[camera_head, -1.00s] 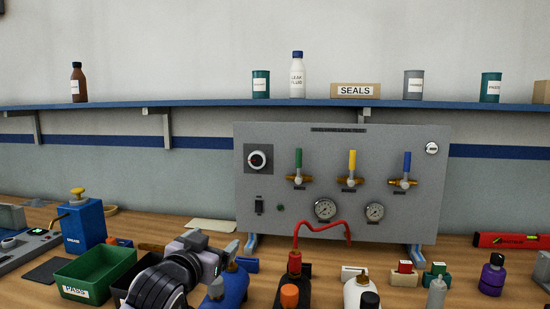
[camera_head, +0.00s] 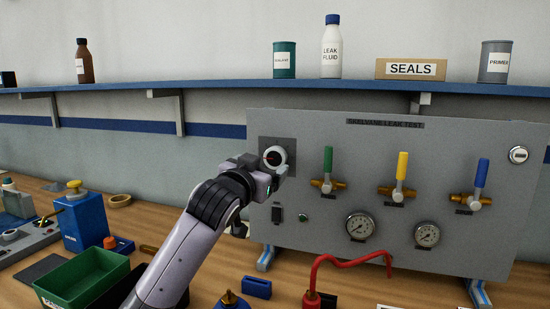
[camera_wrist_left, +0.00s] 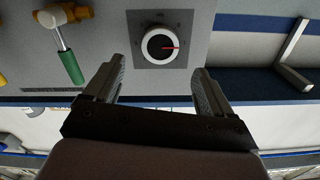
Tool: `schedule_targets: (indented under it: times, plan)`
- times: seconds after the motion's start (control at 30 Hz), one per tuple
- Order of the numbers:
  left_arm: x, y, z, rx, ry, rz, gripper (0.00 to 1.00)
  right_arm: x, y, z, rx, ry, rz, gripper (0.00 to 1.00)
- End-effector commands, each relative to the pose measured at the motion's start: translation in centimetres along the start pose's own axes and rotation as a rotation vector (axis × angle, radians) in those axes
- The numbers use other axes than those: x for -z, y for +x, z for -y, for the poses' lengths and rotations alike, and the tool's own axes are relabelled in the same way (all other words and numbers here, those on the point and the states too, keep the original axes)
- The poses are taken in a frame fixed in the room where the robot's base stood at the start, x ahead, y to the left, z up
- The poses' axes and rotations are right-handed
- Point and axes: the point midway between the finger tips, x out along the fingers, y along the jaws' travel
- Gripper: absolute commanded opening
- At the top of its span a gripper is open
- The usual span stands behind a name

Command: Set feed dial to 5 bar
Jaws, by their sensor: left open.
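The feed dial (camera_head: 274,156) is a round knob with a white rim, dark face and red pointer, on a dark square plate at the upper left of the grey leak test panel (camera_head: 340,260). In the left wrist view the dial (camera_wrist_left: 160,44) lies just beyond and between the fingertips, its red pointer aimed right; its scale marks are too small to read. My left gripper (camera_head: 273,172) is at the dial's lower edge in the head view, partly covering its plate. In the wrist view the gripper (camera_wrist_left: 158,76) is open and empty, apart from the knob. My right gripper is not in view.
Green (camera_head: 328,160), yellow (camera_head: 402,166) and blue (camera_head: 481,173) valve handles stand right of the dial. A shelf (camera_head: 200,88) runs above. A green bin (camera_head: 83,279) is on the bench at left.

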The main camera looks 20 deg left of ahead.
Motion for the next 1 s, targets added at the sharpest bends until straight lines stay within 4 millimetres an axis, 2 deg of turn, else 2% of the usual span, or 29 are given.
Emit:
schedule_targets:
  times: [0.3,0.5,0.7,1.0]
  plan:
    - [0.1,3.7,0.0,0.000,-0.001,0.002,0.84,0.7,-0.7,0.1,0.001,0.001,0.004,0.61]
    - [0.1,5.4,0.0,0.000,-0.001,0.001,0.84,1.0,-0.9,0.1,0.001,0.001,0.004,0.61]
    - [0.0,6.2,0.0,0.000,0.000,0.001,0.84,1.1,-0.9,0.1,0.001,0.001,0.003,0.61]
    - [0.0,6.3,0.0,0.000,0.000,0.000,0.84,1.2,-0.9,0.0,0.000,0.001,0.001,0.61]
